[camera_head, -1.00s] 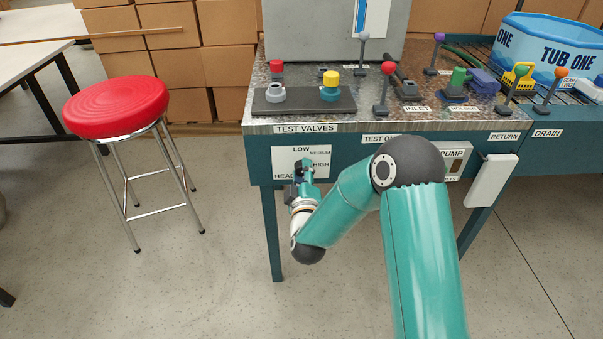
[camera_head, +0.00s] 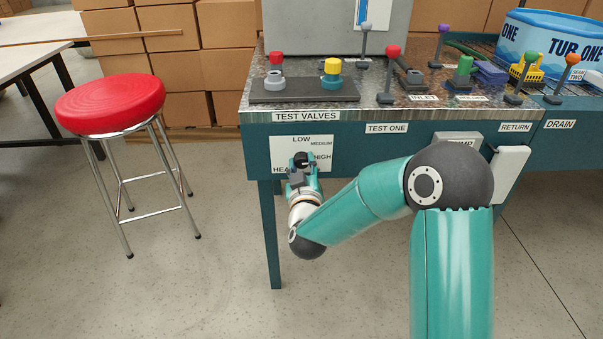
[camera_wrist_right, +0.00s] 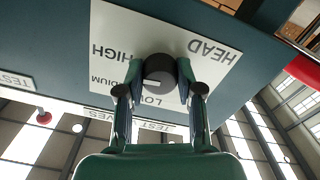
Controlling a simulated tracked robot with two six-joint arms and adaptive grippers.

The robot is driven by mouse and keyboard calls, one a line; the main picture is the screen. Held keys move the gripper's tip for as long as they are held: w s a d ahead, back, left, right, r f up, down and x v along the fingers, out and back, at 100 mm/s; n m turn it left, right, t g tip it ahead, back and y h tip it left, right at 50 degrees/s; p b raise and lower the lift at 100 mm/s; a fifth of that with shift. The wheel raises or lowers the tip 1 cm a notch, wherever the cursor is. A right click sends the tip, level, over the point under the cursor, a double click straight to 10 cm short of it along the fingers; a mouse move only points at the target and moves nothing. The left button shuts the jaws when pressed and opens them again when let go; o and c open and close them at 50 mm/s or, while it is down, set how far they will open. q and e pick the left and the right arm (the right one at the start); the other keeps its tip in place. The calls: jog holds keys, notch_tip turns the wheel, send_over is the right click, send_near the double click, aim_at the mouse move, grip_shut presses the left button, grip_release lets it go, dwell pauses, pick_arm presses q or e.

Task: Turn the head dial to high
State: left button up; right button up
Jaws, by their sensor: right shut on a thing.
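The head dial is a dark round knob on a white plate on the bench's teal front, and it shows in the right wrist view (camera_wrist_right: 159,68). The plate (camera_head: 322,144) carries the words LOW, MEDIUM, HIGH and HEAD. My right gripper (camera_head: 302,167) is at the plate and covers part of it in the head view. In the right wrist view my right gripper (camera_wrist_right: 159,86) has one finger on each side of the dial and is shut on it. A pale mark shows on the dial's side nearer LOW; its exact setting is unclear. My left gripper is not in view.
The bench top (camera_head: 225,115) holds several valves and coloured levers, including a red-knobbed lever (camera_head: 392,52). A blue tub (camera_head: 560,42) stands at the back right. A red stool (camera_head: 112,103) stands left of the bench. The floor between stool and bench is clear.

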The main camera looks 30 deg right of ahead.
jog(key=shift+a+f+m+b, duration=0.1)
jog(key=shift+f+m+b, duration=0.2)
jog(key=shift+m+b, duration=0.3)
jog(key=o, duration=1.1)
jog(key=shift+o, duration=0.3)
jog(key=shift+r, duration=0.15)
jog(key=v, duration=1.2)
